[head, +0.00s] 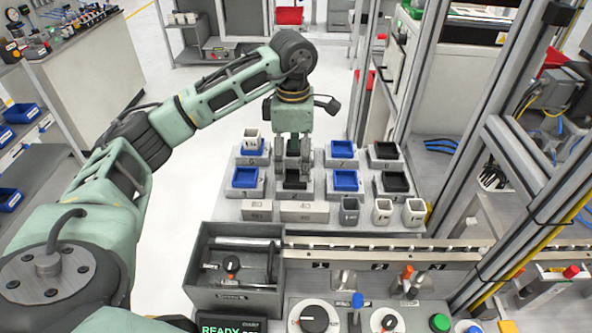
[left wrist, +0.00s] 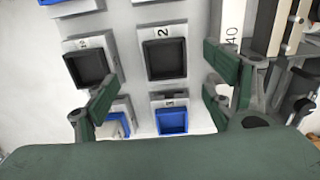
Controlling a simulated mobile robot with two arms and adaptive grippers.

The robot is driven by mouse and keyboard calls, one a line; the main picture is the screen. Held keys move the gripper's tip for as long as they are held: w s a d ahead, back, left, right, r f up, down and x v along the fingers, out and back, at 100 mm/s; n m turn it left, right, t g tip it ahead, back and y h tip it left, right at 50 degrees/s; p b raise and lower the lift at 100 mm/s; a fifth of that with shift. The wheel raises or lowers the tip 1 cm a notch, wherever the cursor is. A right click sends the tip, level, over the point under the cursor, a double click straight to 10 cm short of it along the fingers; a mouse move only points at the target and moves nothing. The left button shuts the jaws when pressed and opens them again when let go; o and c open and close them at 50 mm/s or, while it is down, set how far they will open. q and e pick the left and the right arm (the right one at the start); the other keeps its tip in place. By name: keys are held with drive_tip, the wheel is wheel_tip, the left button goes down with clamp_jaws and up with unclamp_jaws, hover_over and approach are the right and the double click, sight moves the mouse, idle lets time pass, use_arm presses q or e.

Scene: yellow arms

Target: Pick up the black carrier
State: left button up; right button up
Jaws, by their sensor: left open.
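My left gripper (head: 293,160) points down, open, over the front row of the nest board. A black carrier (head: 295,181) sits in its nest below the fingers, partly hidden by them in the head view. In the left wrist view this square black carrier (left wrist: 164,59) shows beside a "2" label, in the span between the open fingertips (left wrist: 163,82). Another black carrier (left wrist: 85,68) lies to its left there; my gripper hides it in the head view. Two more black carriers (head: 396,182) (head: 386,150) sit at the board's right. My right gripper is not in view.
Blue carriers (head: 246,178) (head: 345,180) sit on both sides of the front black one. A blue carrier (head: 253,147) at the back left holds a white part. Small cups (head: 382,211) stand along the front edge. A grey bin (head: 235,298) with tools and a metal rail (head: 390,252) lie nearer.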

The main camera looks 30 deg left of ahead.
sight(294, 181)
use_arm(q)
drive_tip(key=shift+s+d+f+p, duration=0.15)
drive_tip(key=shift+s+f+p, duration=0.2)
drive_tip(key=shift+f, duration=0.25)
drive_tip(key=shift+s+d+f+p, duration=0.1)
drive_tip(key=shift+s+f+p, duration=0.1)
drive_tip(key=shift+f+p, duration=0.3)
drive_tip(key=f, duration=0.2)
drive_tip(key=f+p, duration=0.1)
drive_tip(key=f, duration=0.1)
drive_tip(key=shift+w+a+f, duration=0.1)
drive_tip(key=shift+w+f, duration=0.1)
drive_tip(key=shift+f, duration=0.1)
drive_tip(key=c, duration=1.4)
drive_tip(key=shift+c, duration=0.6)
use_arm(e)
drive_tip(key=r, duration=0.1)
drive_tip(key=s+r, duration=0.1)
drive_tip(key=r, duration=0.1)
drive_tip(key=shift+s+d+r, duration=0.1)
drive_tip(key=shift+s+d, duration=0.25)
